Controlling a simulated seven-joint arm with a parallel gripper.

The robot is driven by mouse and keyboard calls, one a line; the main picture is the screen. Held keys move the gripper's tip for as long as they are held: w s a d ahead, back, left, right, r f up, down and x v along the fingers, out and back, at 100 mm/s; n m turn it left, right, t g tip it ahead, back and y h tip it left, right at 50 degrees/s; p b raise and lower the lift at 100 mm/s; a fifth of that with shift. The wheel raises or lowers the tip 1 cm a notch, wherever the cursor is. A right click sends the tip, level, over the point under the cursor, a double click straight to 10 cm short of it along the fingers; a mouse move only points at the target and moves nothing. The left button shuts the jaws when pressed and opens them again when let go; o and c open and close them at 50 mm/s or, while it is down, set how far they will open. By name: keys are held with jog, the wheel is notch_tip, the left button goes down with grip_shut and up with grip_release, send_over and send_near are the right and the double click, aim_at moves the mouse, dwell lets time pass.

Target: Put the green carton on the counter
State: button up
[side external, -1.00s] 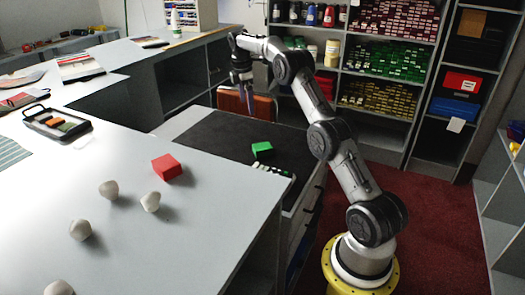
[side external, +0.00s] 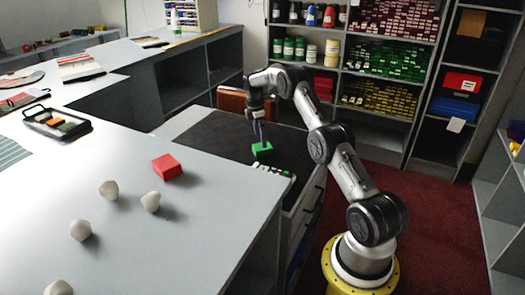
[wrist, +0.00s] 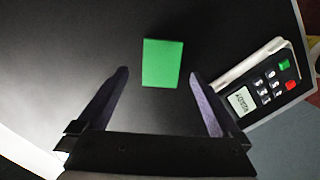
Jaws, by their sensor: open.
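The green carton (side external: 262,149) lies on a dark mat (side external: 215,135) on the lower surface beside the white counter (side external: 120,165). In the wrist view the green carton (wrist: 162,63) shows between and slightly beyond the fingertips, with dark mat visible on both sides of it. My gripper (side external: 259,140) points down just over the carton. In the wrist view my gripper (wrist: 158,75) is open, one finger to each side of the carton, and holds nothing. Whether the fingertips are down at the carton's height is hard to tell.
A card terminal (wrist: 262,88) lies right of the carton, close to my right finger. On the counter are a red box (side external: 166,167), several pale stones (side external: 108,189) and a black tray (side external: 57,122). Counter space right of the red box is clear.

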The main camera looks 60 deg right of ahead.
aim_at(262, 150)
jog(key=f, duration=0.4)
jog(key=shift+s+d, duration=0.2)
jog(key=shift+s, duration=0.15)
jog(key=shift+c, duration=0.3)
grip_shut()
